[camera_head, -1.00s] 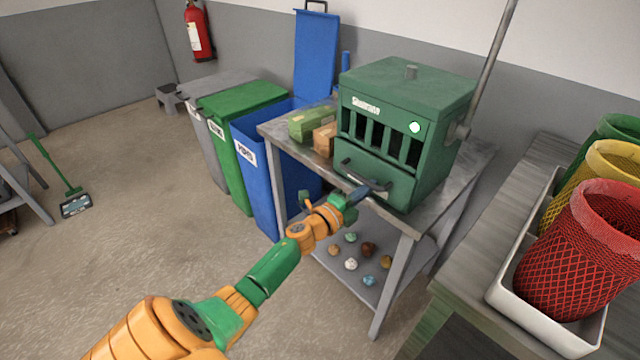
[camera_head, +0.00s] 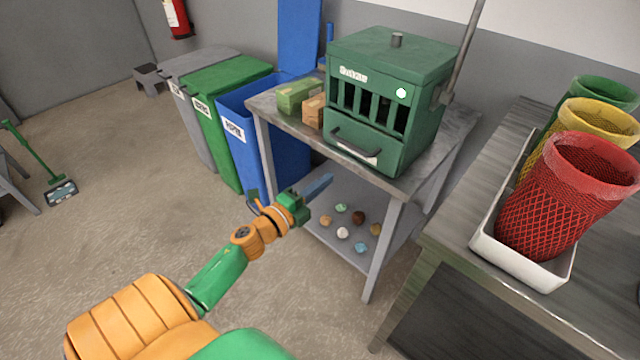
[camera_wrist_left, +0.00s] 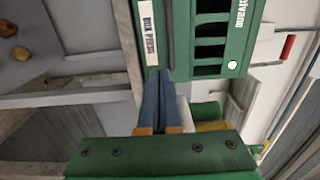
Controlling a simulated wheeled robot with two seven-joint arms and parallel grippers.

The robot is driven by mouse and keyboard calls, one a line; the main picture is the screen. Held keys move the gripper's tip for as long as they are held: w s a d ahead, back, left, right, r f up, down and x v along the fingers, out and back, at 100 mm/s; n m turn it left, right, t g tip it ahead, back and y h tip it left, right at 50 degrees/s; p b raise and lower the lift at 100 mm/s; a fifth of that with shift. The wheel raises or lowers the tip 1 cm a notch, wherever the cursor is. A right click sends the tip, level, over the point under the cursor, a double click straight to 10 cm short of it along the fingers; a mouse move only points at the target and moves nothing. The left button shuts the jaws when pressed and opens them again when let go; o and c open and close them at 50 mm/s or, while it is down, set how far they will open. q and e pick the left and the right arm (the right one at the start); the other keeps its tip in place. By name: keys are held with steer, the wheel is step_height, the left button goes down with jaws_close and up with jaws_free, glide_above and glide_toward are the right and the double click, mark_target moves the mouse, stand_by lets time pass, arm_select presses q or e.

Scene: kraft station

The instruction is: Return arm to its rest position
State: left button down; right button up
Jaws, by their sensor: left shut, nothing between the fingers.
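My left arm comes in from the lower left in the head view, orange and green. Its gripper (camera_head: 318,186) has blue fingers that lie together, shut and empty. It is in front of the metal table, below and left of the green machine (camera_head: 390,80), apart from the machine's drawer front with its dark handle (camera_head: 352,147). In the left wrist view the shut fingers (camera_wrist_left: 160,85) point toward the machine's labelled front (camera_wrist_left: 150,35). My right gripper is not in view.
The metal table (camera_head: 430,165) holds the machine and a green box (camera_head: 299,96); several small lumps lie on its lower shelf (camera_head: 320,225). Grey, green (camera_head: 225,125) and blue bins stand left. A bench at right carries a white tray (camera_head: 530,266) with mesh baskets.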

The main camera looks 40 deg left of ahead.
arm_select(q)
steer(key=s+d+f+n+g+y+p, duration=0.1)
steer(key=s+f+n+g, duration=0.45)
steer(key=f, duration=0.75)
steer(key=s+d+f+n+g+y+p, duration=0.1)
steer(key=s+f+n+g+y+p, duration=0.15)
steer(key=s+f+n, duration=0.6)
steer(key=s+d+f+n+g, duration=0.1)
steer(key=s+d+f+g, duration=0.2)
steer(key=s, duration=0.4)
steer(key=s+d+f+g+h, duration=0.1)
steer(key=s+d+f+g, duration=0.2)
steer(key=s+f, duration=0.3)
steer(key=s+d+f+n+g+h, duration=0.1)
steer(key=s+d+f+g, duration=0.2)
steer(key=s, duration=0.6)
steer(key=shift+s+d+f+n, duration=0.3)
steer(key=shift+s+f, duration=0.1)
steer(key=shift+f, duration=0.5)
steer(key=c, duration=1.6)
jaws_free()
